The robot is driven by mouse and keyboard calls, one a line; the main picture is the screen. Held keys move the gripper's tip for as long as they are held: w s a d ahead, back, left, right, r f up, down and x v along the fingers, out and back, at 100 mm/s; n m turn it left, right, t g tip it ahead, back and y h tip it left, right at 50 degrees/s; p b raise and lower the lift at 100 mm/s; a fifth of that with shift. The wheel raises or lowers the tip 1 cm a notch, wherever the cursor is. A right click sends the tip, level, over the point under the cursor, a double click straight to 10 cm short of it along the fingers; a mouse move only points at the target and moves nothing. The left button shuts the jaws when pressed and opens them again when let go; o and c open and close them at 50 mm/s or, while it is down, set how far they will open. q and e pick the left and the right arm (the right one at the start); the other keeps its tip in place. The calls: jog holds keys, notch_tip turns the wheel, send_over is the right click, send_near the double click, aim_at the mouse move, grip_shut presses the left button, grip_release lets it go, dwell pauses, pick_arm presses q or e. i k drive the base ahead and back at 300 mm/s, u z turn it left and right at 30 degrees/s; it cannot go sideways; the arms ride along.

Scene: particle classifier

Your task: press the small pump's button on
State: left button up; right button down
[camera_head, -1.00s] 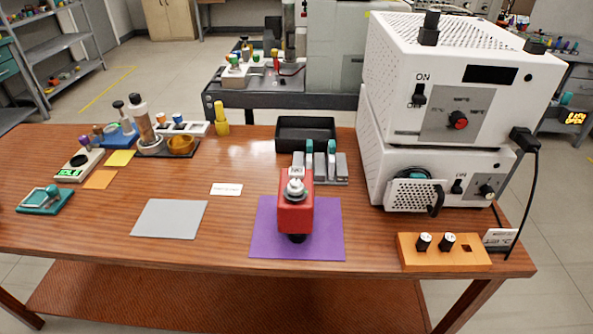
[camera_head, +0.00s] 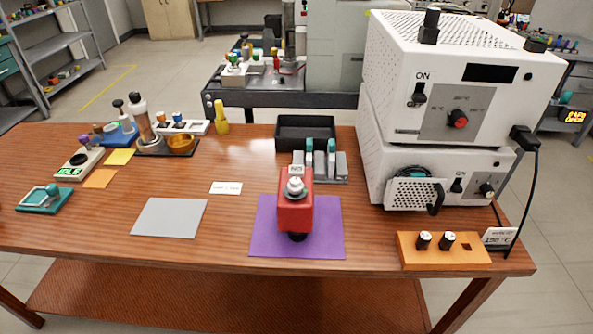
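A small red device (camera_head: 295,208) with a white knob-like button (camera_head: 295,187) on top stands upright on a purple mat (camera_head: 326,235) near the front middle of the table; it looks like the small pump. A small white label lies at the back of its top, its lettering too small to read surely. Neither of my grippers is in view, and nothing touches the red device.
Two stacked white instruments (camera_head: 440,110) stand at the right, with an orange block (camera_head: 442,251) in front. A black tray (camera_head: 305,133) and a grey rack (camera_head: 342,165) stand behind the mat. A grey mat (camera_head: 169,218) lies left; the table between is mostly clear.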

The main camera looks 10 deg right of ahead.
aim_at(295, 172)
jog(key=u, duration=2.25)
jog(key=i, duration=1.35)
jog(key=z, duration=2.95)
